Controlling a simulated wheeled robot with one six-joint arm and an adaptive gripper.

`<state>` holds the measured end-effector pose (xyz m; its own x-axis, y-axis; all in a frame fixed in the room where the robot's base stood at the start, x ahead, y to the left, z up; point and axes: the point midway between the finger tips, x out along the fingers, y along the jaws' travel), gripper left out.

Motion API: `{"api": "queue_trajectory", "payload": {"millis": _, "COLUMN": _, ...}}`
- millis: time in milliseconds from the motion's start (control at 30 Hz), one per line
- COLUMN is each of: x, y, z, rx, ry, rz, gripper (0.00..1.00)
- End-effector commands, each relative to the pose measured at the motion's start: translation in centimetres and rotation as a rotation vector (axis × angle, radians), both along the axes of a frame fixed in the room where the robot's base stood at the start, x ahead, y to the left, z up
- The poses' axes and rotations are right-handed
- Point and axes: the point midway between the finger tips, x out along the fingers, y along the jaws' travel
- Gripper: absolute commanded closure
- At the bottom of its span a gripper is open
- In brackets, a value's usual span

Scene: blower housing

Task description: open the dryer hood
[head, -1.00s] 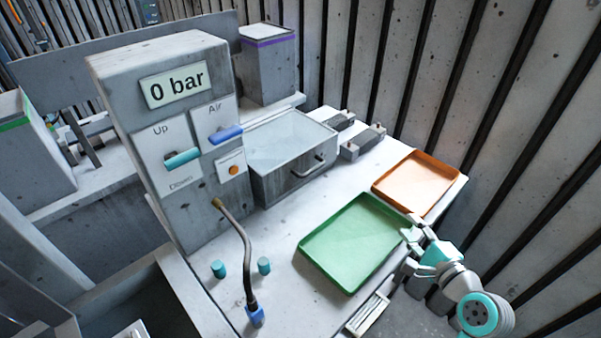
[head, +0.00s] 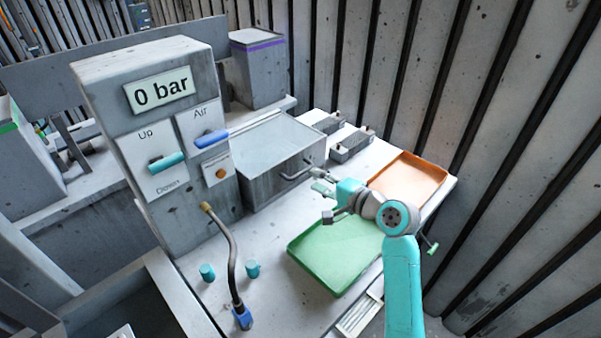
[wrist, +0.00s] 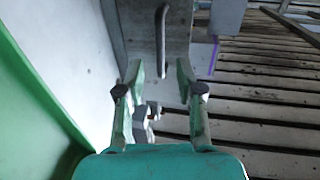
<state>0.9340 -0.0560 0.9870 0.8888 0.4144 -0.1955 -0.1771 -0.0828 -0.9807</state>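The dryer hood (head: 262,148) is a grey box with a pale translucent top, beside the control panel in the head view. It looks closed. Its bar handle (head: 298,171) is on the front face; in the wrist view the handle (wrist: 162,40) stands ahead, between and beyond my fingertips. My gripper (head: 322,200) is in front of the handle, above the green tray. In the wrist view my gripper (wrist: 158,78) has its fingers spread apart with nothing between them. A gap to the handle seems to remain in the wrist view.
A green tray (head: 325,274) lies below my arm, and an orange tray (head: 425,175) lies to the right. The control panel (head: 140,110) reads "0 bar". A bent hose (head: 232,255) and two teal pegs (head: 252,269) stand at the front. Grey blocks (head: 350,145) sit right of the hood.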

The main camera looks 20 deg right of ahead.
Motion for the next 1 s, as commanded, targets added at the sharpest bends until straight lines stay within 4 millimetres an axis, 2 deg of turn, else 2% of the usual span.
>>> {"api": "queue_trajectory", "payload": {"millis": 200, "x": 3.5, "y": 1.7, "z": -0.7, "rx": 0.0, "ry": 0.0, "rz": 0.002, "gripper": 0.64}}
{"api": "queue_trajectory", "payload": {"millis": 400, "x": 5.4, "y": 2.5, "z": -1.1, "rx": 0.0, "ry": 0.0, "rz": -0.001, "gripper": 0.64}}
{"api": "queue_trajectory", "payload": {"millis": 800, "x": 6.0, "y": 2.7, "z": -1.3, "rx": 0.0, "ry": -0.001, "rz": -0.002, "gripper": 0.64}}
{"api": "queue_trajectory", "payload": {"millis": 833, "x": 6.0, "y": 2.7, "z": -1.3, "rx": 0.0, "ry": -0.001, "rz": -0.002, "gripper": 0.69}}
{"api": "queue_trajectory", "payload": {"millis": 967, "x": 5.9, "y": 2.7, "z": -1.3, "rx": 0.0, "ry": -0.001, "rz": -0.002, "gripper": 1.0}}
{"api": "queue_trajectory", "payload": {"millis": 1000, "x": 5.9, "y": 2.7, "z": -1.3, "rx": 0.0, "ry": -0.001, "rz": -0.002, "gripper": 1.0}}
